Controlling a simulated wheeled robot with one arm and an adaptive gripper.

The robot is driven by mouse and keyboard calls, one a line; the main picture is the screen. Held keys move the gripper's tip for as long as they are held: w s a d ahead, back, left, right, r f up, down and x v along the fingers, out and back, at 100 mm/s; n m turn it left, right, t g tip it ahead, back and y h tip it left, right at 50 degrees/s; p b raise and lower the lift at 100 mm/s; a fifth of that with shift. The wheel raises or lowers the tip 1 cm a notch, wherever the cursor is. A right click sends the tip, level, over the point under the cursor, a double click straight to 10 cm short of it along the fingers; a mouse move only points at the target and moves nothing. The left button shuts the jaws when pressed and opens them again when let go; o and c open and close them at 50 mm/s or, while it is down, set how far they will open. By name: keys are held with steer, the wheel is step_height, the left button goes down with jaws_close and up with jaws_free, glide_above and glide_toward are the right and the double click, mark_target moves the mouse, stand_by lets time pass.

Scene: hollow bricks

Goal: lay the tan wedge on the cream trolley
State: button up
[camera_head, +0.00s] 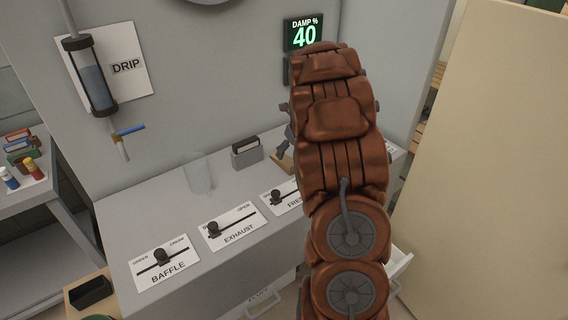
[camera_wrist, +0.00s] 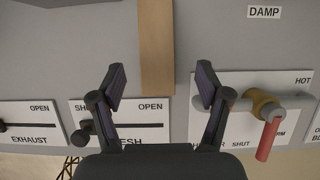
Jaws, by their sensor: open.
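The tan wedge (camera_wrist: 156,45) lies on the grey counter in the wrist view, a long wood-coloured strip running away from me. Its near end shows between the fingers of my gripper (camera_wrist: 160,84), which is open, with a gap on each side. In the head view a small tan part of the wedge (camera_head: 284,162) shows beside my brown arm, which hides the rest and most of my gripper. I cannot identify a cream trolley; a large cream panel (camera_head: 490,170) stands at the right.
A red-handled valve (camera_wrist: 267,139) is right of my gripper. A shelf with books (camera_head: 22,143) stands at the left.

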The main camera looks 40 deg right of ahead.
mark_target(287, 159)
steer(key=shift+a+p+x, duration=0.1)
steer(key=shift+p+x, duration=0.35)
steer(key=shift+x, duration=0.75)
steer(key=shift+a+p+x, duration=0.15)
steer(key=shift+p+x, duration=0.3)
steer(key=shift+x, duration=0.75)
steer(key=shift+s+f, duration=0.1)
steer(key=shift+s, duration=0.1)
steer(key=shift+c, duration=0.3)
steer(key=c, duration=1.3)
